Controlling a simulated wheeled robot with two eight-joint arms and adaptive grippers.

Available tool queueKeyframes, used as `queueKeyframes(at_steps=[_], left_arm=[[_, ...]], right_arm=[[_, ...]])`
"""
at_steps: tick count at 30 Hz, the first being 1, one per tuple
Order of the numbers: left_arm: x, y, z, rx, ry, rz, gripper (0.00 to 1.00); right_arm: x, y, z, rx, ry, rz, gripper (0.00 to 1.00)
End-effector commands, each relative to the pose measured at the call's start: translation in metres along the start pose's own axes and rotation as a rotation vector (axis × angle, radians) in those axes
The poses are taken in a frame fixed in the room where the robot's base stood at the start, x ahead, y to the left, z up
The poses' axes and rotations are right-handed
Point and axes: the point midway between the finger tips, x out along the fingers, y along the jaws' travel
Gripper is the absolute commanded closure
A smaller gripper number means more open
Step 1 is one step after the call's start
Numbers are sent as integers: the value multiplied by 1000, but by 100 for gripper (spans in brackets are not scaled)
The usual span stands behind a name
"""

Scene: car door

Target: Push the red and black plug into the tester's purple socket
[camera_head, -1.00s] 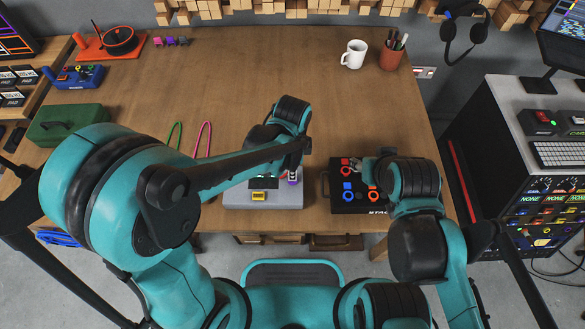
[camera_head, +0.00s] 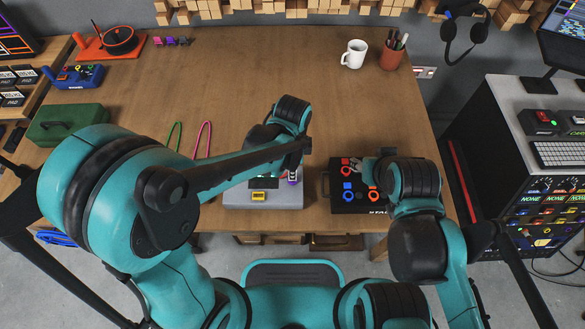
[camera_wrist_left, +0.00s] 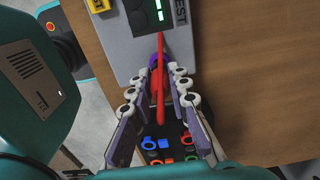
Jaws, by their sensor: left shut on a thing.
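The tester is a grey box (camera_head: 235,200) at the table's front edge; in the left wrist view its grey top (camera_wrist_left: 118,32) carries a lit display. My left gripper (camera_head: 293,170) is over the tester's right side. In the left wrist view the gripper (camera_wrist_left: 160,98) is shut on the long red plug (camera_wrist_left: 160,105), whose far end reaches over the tester. The plug's black part cannot be made out. The purple socket (camera_wrist_left: 153,62) shows partly behind the red. Whether the plug is inside it I cannot tell. My right gripper (camera_head: 366,165) is over a black box, its fingers mostly hidden.
The black box (camera_head: 340,205) with red and blue rings stands right of the tester. Green and pink loops (camera_head: 204,139) lie to the left. A white mug (camera_head: 354,54) and a pen cup (camera_head: 392,54) stand at the back. The middle of the table is clear.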

Motion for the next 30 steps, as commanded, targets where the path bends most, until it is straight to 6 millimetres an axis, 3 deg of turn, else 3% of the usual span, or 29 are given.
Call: queueKeyframes(at_steps=[27, 28, 30], left_arm=[[14, 0, 0, 0, 0, 0, 100], [13, 0, 0, 0, 0, 0, 75], [12, 0, 0, 0, 0, 0, 58]], right_arm=[[10, 0, 7, 0, 0, 0, 58], [9, 0, 6, 0, 0, 0, 58], [9, 0, 6, 0, 0, 0, 58]])
